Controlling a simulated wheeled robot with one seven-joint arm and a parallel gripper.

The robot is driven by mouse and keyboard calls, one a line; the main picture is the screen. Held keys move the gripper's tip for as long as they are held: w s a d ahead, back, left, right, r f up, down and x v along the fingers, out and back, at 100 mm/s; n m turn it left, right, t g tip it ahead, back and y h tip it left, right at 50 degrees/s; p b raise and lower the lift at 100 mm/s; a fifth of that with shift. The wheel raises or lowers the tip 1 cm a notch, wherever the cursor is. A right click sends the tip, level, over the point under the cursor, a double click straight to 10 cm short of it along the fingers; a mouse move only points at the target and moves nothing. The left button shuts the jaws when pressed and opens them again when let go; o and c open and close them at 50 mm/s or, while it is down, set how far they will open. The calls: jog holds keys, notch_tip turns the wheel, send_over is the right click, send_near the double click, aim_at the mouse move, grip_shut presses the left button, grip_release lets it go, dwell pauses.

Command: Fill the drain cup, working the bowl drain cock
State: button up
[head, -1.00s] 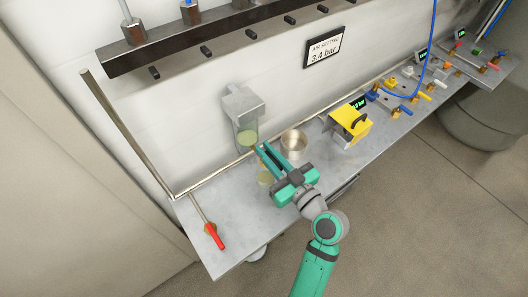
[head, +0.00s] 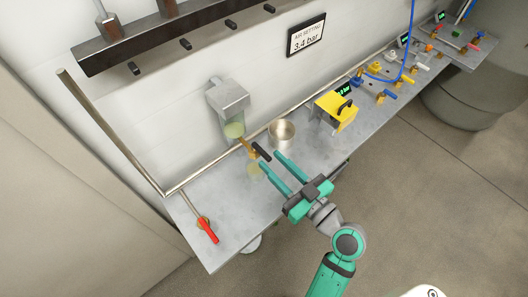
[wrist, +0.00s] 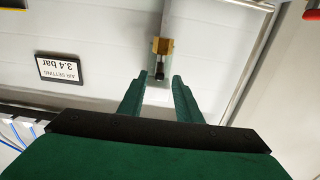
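The bowl (head: 234,130) hangs under a grey metal housing (head: 229,97) on the wall and holds pale yellow-green liquid. Below it is the brass drain cock (head: 252,150) with a black lever (head: 261,151) pointing right and down. A clear cup (head: 254,171), faintly yellow, stands on the bench below the cock; its fill level is too small to tell. My gripper (head: 271,160) is open and empty, its fingertips just in front of the lever and apart from it. In the wrist view my open gripper (wrist: 158,79) shows an empty gap.
A metal pot (head: 282,133) stands right of the bowl. A yellow box (head: 336,110) and several small valves lie farther right. A red-handled valve (head: 208,230) is at the bench's left end. The sign (head: 306,36) reads 3.4 bar.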

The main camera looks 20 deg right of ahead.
jog(key=shift+v, duration=1.2)
dwell(0.5)
jog(key=shift+w, duration=0.1)
